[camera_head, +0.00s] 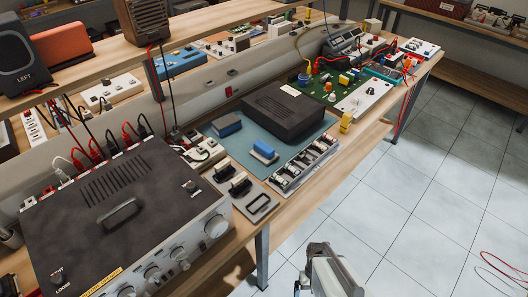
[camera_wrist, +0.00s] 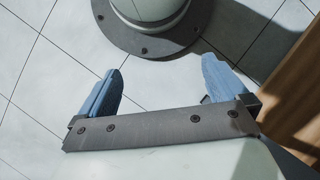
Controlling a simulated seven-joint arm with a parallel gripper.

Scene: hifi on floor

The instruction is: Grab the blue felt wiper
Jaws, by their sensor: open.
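A bright blue block with a pale underside (camera_head: 264,152), which looks like the blue felt wiper, lies on the blue-green mat (camera_head: 222,150) on the bench. A second, darker blue-grey block (camera_head: 226,125) lies on the mat, behind it and to the left. My gripper (camera_wrist: 162,72) is open, with its two blue fingers wide apart and nothing between them. The wrist view shows it over the tiled floor, with no wiper in sight. In the head view, part of my arm shows at the bottom, in front of the bench and well away from the wiper.
A black box (camera_head: 288,110) stands on the mat behind the wiper. A tray of small parts (camera_head: 303,165) lies to its right, and a black-and-grey switch piece (camera_head: 247,196) to its front left. A large amplifier (camera_head: 125,225) fills the bench's near left. Tiled floor (camera_head: 430,190) is open at right.

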